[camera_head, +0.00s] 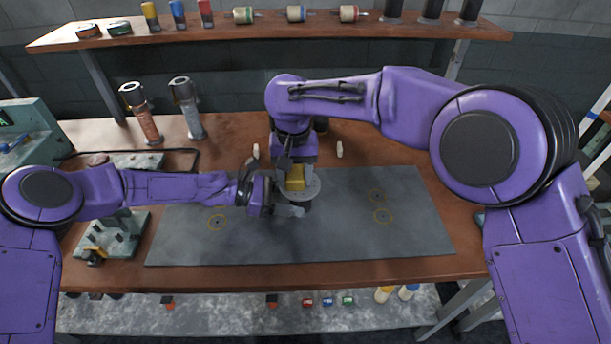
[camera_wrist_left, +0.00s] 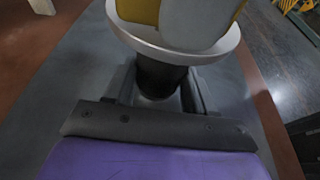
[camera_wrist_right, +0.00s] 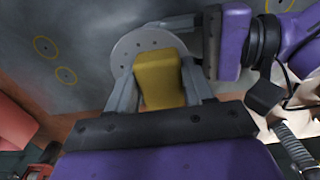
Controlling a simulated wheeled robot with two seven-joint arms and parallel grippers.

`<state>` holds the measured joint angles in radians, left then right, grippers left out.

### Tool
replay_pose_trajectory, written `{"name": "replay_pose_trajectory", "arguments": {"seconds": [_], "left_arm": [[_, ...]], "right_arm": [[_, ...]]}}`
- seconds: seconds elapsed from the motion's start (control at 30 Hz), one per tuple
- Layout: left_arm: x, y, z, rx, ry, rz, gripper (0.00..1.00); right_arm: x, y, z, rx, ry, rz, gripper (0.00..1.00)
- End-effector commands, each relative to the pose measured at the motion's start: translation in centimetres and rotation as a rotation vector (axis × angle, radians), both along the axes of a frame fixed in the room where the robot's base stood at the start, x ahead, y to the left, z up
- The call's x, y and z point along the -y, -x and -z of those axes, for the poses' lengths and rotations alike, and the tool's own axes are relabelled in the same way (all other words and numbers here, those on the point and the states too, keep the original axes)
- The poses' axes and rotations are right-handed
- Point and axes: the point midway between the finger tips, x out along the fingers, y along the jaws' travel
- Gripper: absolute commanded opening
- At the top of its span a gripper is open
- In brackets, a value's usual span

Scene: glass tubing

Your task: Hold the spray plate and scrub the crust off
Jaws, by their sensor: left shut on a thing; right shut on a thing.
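The spray plate (camera_head: 313,188) is a pale grey disc with small holes on a dark neck, over the grey mat in the head view. My left gripper (camera_head: 288,210) comes from the left and is shut on the dark neck (camera_wrist_left: 158,78) under the plate (camera_wrist_left: 190,52). My right gripper (camera_wrist_right: 157,88) is shut on a yellow scrubbing block (camera_wrist_right: 160,80), also seen in the head view (camera_head: 295,178). The block is over the plate's face (camera_wrist_right: 126,52) and seems to touch it. Part of the plate is hidden by the block and fingers. I cannot see any crust clearly.
The grey mat (camera_head: 380,240) with yellow ring marks covers the front of the brown table. Two metal-capped cylinders (camera_head: 142,115) (camera_head: 187,108) stand at the back left. A green-grey fixture (camera_head: 118,235) is at the left. A shelf (camera_head: 270,28) with several small items runs behind.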

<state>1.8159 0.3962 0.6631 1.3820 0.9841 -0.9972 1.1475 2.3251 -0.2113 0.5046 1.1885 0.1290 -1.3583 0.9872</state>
Motion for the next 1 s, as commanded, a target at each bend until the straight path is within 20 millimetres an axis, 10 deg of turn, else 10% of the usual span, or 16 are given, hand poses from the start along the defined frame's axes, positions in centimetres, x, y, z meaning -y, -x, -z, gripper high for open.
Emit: {"name": "replay_pose_trajectory", "arguments": {"seconds": [0.23, 1.0], "left_arm": [[0.1, 0.0, -0.1, 0.002, 0.002, 0.002, 0.38], [0.0, -0.1, -0.1, 0.002, 0.002, -0.002, 0.38]], "right_arm": [[-2.2, -0.7, 0.1, -0.001, -0.002, 0.0, 0.23], [4.6, 1.7, 0.1, -0.003, 0.001, 0.001, 0.23]]}}
